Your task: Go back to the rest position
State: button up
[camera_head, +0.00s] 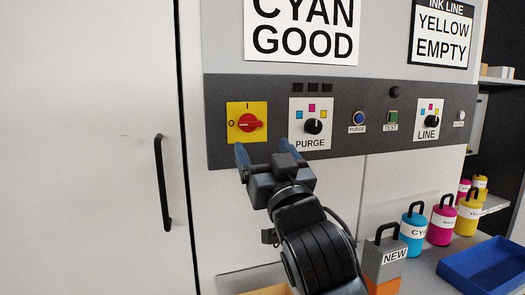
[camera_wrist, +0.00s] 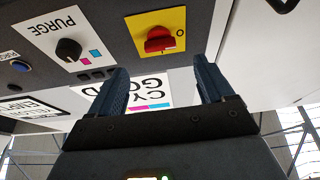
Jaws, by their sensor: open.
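My gripper (camera_head: 258,160) is raised in front of the control panel (camera_head: 343,88), just below the red rotary switch (camera_head: 248,122) on its yellow plate. In the wrist view my gripper (camera_wrist: 165,88) has its two blue fingers apart with nothing between them. The red switch (camera_wrist: 160,40) shows beyond the fingertips there, and the fingers do not appear to touch it. The switch handle lies sideways, towards the O mark. The black PURGE knob (camera_head: 313,126) is to the right of my gripper.
A black door handle (camera_head: 163,182) is at the left. Below right are a grey NEW container (camera_head: 383,262), a cyan bottle (camera_head: 413,232), a magenta bottle (camera_head: 441,222), a yellow bottle (camera_head: 469,212) and a blue tray (camera_head: 452,274). Signs (camera_head: 300,30) read CYAN GOOD and YELLOW EMPTY.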

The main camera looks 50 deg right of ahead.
dwell(0.4)
jog(key=s+a+f+n+y, duration=0.35)
jog(key=s+a+f, duration=0.2)
jog(key=f, duration=0.45)
jog(key=s+a+f+n+y, duration=0.2)
jog(key=s+a+f+y, duration=0.25)
jog(key=a+f, duration=0.4)
jog(key=s+a+f+g+y, duration=0.1)
jog(key=s+f, duration=0.1)
jog(key=s, duration=0.5)
jog(key=s+a+f+g+y+p, duration=0.1)
jog(key=s+a+f+y, duration=0.1)
jog(key=s, duration=0.5)
jog(key=s+a+f+n+g+y, duration=0.1)
jog(key=s+a+f, duration=0.1)
jog(key=s+f, duration=0.2)
jog(key=s, duration=0.3)
jog(key=shift+f+g+y+p, duration=0.15)
jog(key=shift+g+y+p, duration=0.15)
jog(key=shift+g+p, duration=0.1)
jog(key=shift+c, duration=0.3)
